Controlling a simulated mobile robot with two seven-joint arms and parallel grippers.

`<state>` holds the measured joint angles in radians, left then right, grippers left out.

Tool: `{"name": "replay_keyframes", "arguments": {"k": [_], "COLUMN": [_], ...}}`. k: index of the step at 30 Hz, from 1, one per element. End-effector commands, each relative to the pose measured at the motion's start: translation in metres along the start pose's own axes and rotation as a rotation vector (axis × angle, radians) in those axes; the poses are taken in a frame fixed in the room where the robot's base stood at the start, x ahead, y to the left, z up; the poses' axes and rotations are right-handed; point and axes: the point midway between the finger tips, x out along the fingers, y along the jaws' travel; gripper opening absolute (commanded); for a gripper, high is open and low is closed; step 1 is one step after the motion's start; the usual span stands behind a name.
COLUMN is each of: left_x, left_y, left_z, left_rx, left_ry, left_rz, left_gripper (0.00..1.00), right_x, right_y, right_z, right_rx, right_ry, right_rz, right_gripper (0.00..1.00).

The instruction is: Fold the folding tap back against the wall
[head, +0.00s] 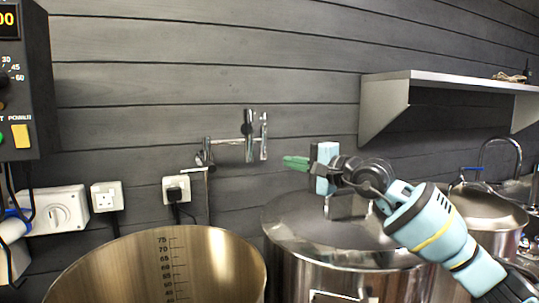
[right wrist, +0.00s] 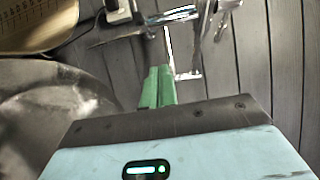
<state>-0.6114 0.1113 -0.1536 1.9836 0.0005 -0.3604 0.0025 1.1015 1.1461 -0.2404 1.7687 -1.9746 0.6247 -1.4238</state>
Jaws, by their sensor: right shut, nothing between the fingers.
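The folding tap (head: 249,136) is a chrome fitting on the dark plank wall, with an upright body and a thin horizontal arm running left to a jointed end with a downward pipe. The tap also shows in the right wrist view (right wrist: 183,76), beyond my fingertips. My right gripper (head: 296,163) has green fingers that are shut and empty. It appears right of and slightly below the tap, above the lidded pot, and seems apart from the tap. In the right wrist view the closed fingers (right wrist: 157,88) point toward the tap. My left gripper is not in view.
An open steel pot (head: 218,262) with a volume scale stands front left. A lidded steel pot (head: 290,225) stands below my right gripper. A shelf (head: 440,78) juts from the wall at right. Sockets (head: 107,196) and a control box (head: 22,85) are at left.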

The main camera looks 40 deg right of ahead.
Motion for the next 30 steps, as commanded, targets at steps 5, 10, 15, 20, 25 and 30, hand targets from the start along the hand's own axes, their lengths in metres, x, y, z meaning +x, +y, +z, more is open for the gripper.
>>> {"name": "replay_keyframes", "arguments": {"k": [5, 10, 15, 20, 25, 30], "left_x": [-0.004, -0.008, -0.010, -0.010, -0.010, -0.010], "left_y": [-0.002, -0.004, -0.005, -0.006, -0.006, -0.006], "left_z": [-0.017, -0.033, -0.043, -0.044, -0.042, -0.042], "left_rx": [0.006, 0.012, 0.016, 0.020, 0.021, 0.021], "left_ry": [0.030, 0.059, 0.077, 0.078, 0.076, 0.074], "left_rz": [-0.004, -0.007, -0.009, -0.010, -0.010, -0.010], "left_gripper": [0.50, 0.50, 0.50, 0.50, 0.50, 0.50], "right_x": [0.027, 0.046, 0.058, 0.063, 0.064, 0.064], "right_y": [-0.005, -0.006, -0.003, -0.001, 0.001, 0.001], "right_z": [0.002, 0.015, 0.026, 0.029, 0.029, 0.029], "right_rx": [0.003, -0.001, 0.000, -0.001, -0.001, -0.001], "right_ry": [-0.003, -0.005, -0.003, -0.001, -0.001, -0.001], "right_rz": [-0.006, -0.005, -0.002, 0.000, 0.002, 0.002], "right_gripper": [0.00, 0.00, 0.00, 0.00, 0.00, 0.00]}}
